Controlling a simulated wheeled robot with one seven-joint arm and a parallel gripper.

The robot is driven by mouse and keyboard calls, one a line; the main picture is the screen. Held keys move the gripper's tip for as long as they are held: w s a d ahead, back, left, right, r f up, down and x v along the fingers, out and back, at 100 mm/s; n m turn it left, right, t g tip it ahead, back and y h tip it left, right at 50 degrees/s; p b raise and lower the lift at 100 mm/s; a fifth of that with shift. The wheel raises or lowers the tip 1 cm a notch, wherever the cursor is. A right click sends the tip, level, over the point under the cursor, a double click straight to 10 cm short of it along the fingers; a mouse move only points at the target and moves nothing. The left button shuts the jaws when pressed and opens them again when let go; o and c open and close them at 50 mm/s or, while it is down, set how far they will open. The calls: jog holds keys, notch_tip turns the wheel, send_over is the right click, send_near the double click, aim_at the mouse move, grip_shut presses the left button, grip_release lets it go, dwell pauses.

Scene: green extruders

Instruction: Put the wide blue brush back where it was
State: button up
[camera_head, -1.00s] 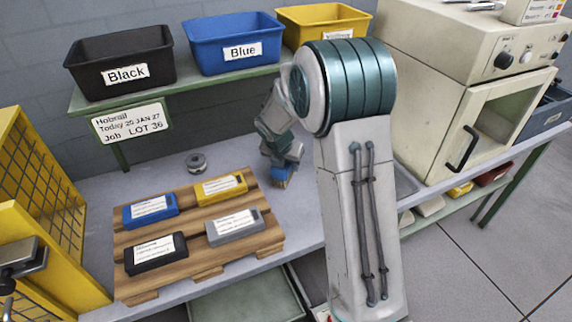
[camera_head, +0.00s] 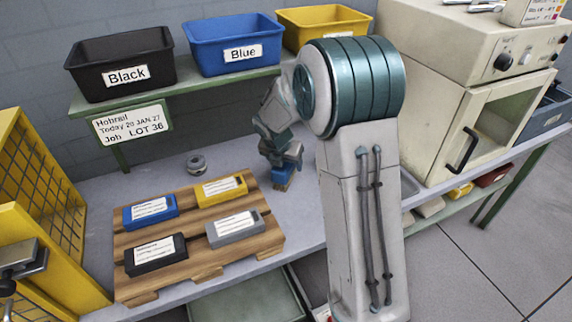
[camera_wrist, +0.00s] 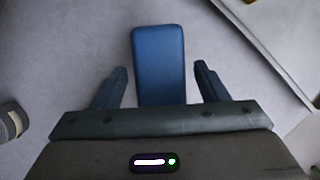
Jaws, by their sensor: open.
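The wide blue brush (camera_head: 283,176) stands on the grey bench right of the wooden pallet, with tan bristles at its lower end. In the wrist view its blue body (camera_wrist: 158,60) lies in line with the gap between the fingers, with a space on each side. My gripper (camera_wrist: 160,82) is open, and its fingers do not visibly touch the brush. In the head view my gripper (camera_head: 285,150) is just above the brush and partly hides its upper part. I cannot tell how far the fingers reach down beside it.
The wooden pallet (camera_head: 190,234) carries blue, yellow, black and grey labelled blocks. A small round metal part (camera_head: 197,164) lies behind it. Black (camera_head: 122,88), blue (camera_head: 236,62) and yellow bins (camera_head: 330,15) stand on the shelf above. A cream oven (camera_head: 460,100) stands right.

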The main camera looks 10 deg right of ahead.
jog(key=v, duration=0.9)
jog(key=shift+s+a+r+p, duration=0.1)
jog(key=shift+p, duration=0.3)
jog(key=shift+s+r, duration=0.15)
jog(key=shift+r, duration=0.1)
jog(key=s+d+r+m+y, duration=0.1)
jog(key=s+m, duration=1.2)
jog(key=m, duration=0.1)
jog(key=s+r+m+y, duration=0.1)
jog(key=s+r+m, duration=0.1)
jog(key=s+m, duration=1.1)
jog(key=shift+d+r+m+g, duration=0.2)
jog(key=shift+d+m+g, duration=0.2)
jog(key=shift+m, duration=0.8)
jog(key=shift+p+v, duration=0.65)
jog(key=shift+v, duration=0.1)
